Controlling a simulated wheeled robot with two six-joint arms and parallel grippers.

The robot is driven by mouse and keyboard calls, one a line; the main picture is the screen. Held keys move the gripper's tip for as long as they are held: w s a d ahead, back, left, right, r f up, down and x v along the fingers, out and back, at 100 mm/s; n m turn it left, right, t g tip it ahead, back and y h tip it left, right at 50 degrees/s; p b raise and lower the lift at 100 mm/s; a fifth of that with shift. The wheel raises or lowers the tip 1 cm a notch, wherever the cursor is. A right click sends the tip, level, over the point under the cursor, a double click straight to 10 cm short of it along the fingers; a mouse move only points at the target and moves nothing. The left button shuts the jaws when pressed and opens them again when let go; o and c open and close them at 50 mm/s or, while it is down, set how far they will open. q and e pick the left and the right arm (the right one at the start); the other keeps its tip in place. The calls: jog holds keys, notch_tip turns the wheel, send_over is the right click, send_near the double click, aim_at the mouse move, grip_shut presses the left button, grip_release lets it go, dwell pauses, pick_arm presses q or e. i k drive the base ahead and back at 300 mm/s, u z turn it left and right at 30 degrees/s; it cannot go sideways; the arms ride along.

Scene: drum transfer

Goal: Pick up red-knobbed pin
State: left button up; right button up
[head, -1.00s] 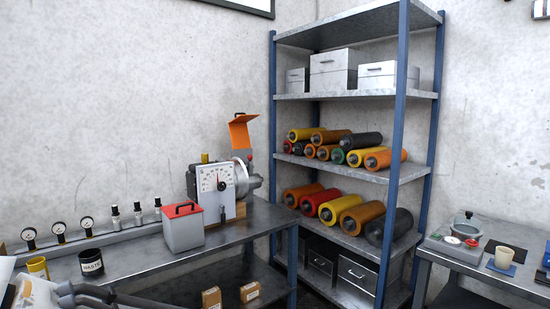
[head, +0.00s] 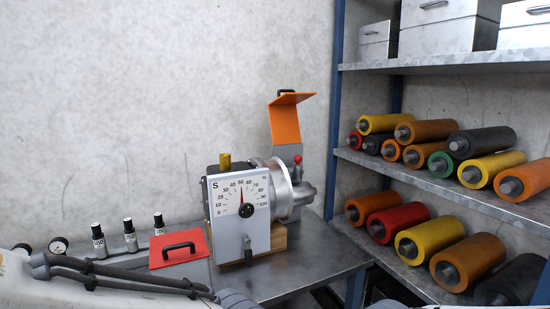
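A small red knob (head: 298,159), likely the pin's, shows at the right side of the machine, in front of its grey upright plate and below the raised orange flap (head: 285,122). The pin's shaft is too small to make out clearly. The machine (head: 240,208) stands on the bench and has a white dial face and a silver drum (head: 280,185). My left arm crosses the lower left of the head view, but its gripper does not show. My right gripper is not in view either.
A red lid with a black handle (head: 179,249) is left of the machine, with several small black-and-white bottles (head: 130,236) beyond it. The metal bench (head: 325,262) is bare right of the machine. A shelf rack (head: 440,190) with several coloured rollers stands at the right.

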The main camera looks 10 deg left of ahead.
aim_at(297, 159)
jog(key=z, duration=0.3)
jog(key=i, duration=0.7)
jog(key=z, duration=0.6)
jog(key=i, duration=1.45)
jog(key=u, duration=0.7)
